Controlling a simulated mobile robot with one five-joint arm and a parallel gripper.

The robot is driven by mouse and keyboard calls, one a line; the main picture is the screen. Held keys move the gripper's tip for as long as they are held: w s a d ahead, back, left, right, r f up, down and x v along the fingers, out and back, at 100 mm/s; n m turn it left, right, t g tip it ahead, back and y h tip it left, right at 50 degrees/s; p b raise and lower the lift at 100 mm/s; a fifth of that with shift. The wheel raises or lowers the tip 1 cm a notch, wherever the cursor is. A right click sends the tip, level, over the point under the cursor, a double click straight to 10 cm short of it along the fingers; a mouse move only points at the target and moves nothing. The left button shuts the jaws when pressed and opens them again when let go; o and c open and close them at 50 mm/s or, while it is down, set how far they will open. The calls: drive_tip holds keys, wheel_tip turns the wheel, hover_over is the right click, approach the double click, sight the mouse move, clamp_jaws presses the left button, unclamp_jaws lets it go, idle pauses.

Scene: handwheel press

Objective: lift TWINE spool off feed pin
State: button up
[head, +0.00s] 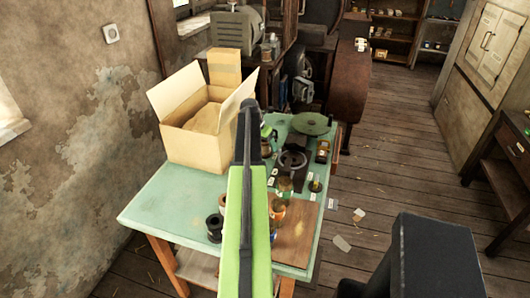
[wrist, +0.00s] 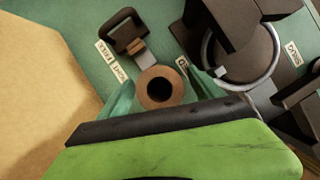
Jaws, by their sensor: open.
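A brown spool (wrist: 160,88) with a dark round hole shows from above in the wrist view. A small label beside it is partly covered and I cannot read it, so I cannot confirm that it is the twine. My gripper (wrist: 162,98) is open, with a teal finger on each side of the spool. I cannot tell whether the fingers touch it. The feed pin is not visible. In the head view my gripper (head: 250,108) is over the back of the green table, and my arm hides much of what is below it.
An open cardboard box (head: 190,140) stands left of my arm. A dark ring-shaped fixture (head: 292,162) and a flat green disc (head: 312,123) are to the right. Small jars (head: 278,209) and dark spools (head: 215,224) stand nearer the front. The table's left front corner is clear.

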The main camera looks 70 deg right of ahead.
drive_tip(key=shift+b+x, duration=0.5)
drive_tip(key=shift+x, duration=0.75)
drive_tip(key=shift+r, duration=0.15)
drive_tip(key=c, duration=1.5)
wheel_tip(320, 180, up, 5)
drive_tip(key=p, duration=0.5)
drive_tip(key=shift+c, duration=0.2)
drive_tip(key=s+a+r+p, duration=0.5)
drive_tip(key=s+r+p, duration=0.1)
drive_tip(key=s, duration=0.4)
drive_tip(key=shift+s+a, duration=0.2)
drive_tip(key=shift+a, duration=0.1)
